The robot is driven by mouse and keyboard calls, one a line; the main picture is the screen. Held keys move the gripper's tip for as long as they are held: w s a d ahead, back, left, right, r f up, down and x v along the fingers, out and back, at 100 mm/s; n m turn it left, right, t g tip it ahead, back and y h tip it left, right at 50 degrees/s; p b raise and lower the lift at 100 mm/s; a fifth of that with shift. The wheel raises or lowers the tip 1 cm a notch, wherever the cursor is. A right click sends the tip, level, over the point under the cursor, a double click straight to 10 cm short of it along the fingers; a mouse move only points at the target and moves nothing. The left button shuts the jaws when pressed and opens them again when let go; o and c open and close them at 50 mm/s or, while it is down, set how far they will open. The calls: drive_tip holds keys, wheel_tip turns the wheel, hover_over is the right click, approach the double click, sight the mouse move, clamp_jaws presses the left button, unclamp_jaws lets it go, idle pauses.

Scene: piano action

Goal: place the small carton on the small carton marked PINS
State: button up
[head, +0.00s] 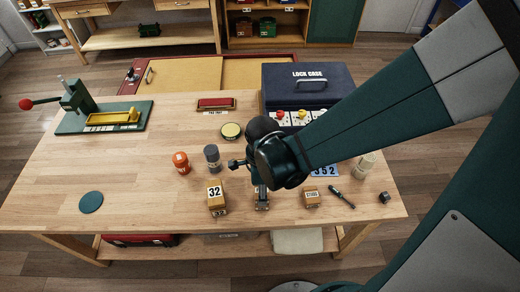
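A small brown carton (311,198) stands upright near the table's front edge, right of my gripper. Its front label looks like STUDS, but it is too small to read surely. Another carton (216,197) with a white label reading 32 stands left of my gripper. A smaller label shows low on its front; I cannot read it or tell whether a second carton is beneath. I cannot make out the word PINS anywhere.
On the wooden table (130,190) stand an orange jar (181,162), a grey jar (212,158), a round tin (231,131), a screwdriver (342,197) and a dark cube (384,197). A blue LOCK CASE (305,85) and a green press (85,108) stand farther back. The left front is mostly clear.

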drive_tip(key=shift+f, duration=0.4)
drive_tip(key=shift+f, duration=0.15)
drive_tip(key=o, duration=0.9)
drive_tip(key=shift+r+p, duration=1.2)
drive_tip(key=shift+r, duration=5)
drive_tip(key=shift+d+r, duration=0.1)
drive_tip(key=d+r+n+t, duration=0.2)
drive_tip(key=d+r+n, duration=0.3)
drive_tip(key=d+n, duration=0.1)
drive_tip(key=d+r+n+t, duration=0.2)
drive_tip(key=d+r+n, duration=0.3)
drive_tip(key=d+n, duration=0.1)
drive_tip(key=d+r+n+t, duration=0.3)
drive_tip(key=d+r+n, duration=0.2)
drive_tip(key=d+n, duration=0.1)
drive_tip(key=shift+s+d+r, duration=0.35)
drive_tip(key=shift+s+d, duration=0.05)
